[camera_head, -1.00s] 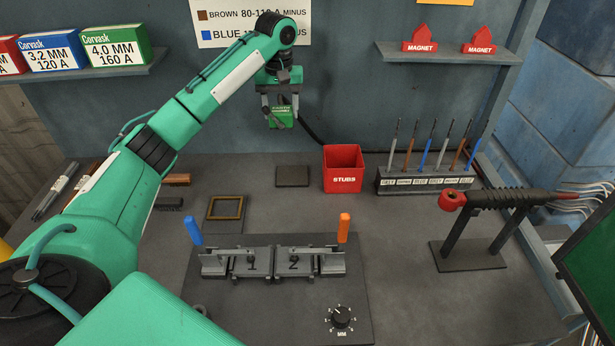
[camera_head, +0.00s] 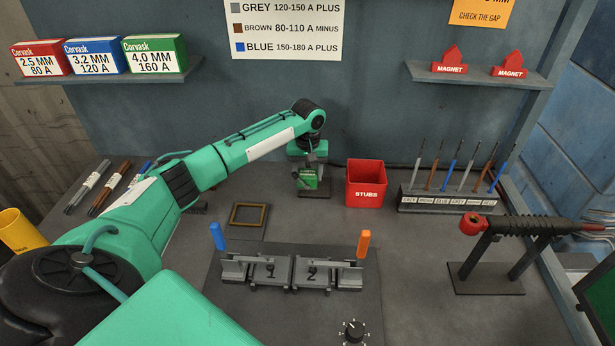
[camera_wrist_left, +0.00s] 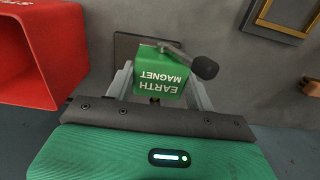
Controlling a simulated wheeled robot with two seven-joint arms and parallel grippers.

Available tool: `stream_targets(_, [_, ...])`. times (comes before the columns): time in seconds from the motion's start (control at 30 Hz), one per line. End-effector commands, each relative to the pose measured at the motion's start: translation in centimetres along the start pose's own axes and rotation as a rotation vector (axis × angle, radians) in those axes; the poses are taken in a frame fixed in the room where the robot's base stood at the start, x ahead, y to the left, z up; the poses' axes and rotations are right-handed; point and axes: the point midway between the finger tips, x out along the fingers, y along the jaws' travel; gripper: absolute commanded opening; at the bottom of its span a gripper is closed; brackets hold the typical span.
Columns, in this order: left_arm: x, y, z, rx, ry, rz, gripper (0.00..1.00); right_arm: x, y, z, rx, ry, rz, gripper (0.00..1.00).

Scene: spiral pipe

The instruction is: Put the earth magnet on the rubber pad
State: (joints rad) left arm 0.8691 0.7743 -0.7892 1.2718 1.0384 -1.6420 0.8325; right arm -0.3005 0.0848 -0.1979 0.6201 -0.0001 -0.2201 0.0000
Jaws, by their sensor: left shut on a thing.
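The earth magnet is a green block (camera_head: 308,180) with white lettering and a dark knobbed handle. My left gripper (camera_head: 306,172) is shut on it, low over the back of the bench. In the left wrist view the green earth magnet (camera_wrist_left: 163,72) sits between the grey fingers. The rubber pad (camera_head: 314,192) is a dark square behind and below the magnet, partly hidden by it. It also shows in the left wrist view (camera_wrist_left: 125,47). I cannot tell whether the magnet touches the pad. My right gripper is not in view.
The red stubs bin (camera_head: 365,184) stands just right of the pad. A rod rack (camera_head: 450,202) is further right. A brass-framed plate (camera_head: 249,215) lies to the left in front. The clamp fixture (camera_head: 290,272) is nearer. Two red magnets (camera_head: 449,62) sit on the right shelf.

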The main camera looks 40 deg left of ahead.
Motion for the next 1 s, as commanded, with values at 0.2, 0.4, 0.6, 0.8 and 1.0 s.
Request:
stream_targets(0.2, [2.1, 0.0, -0.1, -0.001, 0.002, 0.001, 0.07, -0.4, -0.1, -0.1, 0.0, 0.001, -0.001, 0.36])
stream_targets(0.4, [2.2, 0.0, -0.1, -0.001, 0.002, 0.002, 0.07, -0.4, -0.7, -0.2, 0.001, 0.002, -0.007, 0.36])
stream_targets(0.6, [2.6, 0.0, 0.0, 0.0, -0.001, -0.001, 0.58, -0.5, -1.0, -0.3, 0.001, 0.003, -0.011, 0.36])
stream_targets(0.8, [2.6, 0.0, 0.0, 0.0, 0.0, 0.0, 0.76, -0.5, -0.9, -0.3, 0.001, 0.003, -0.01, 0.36])
stream_targets(1.0, [2.5, 0.0, 0.0, 0.0, 0.001, 0.0, 0.76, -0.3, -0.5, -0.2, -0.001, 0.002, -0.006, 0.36])
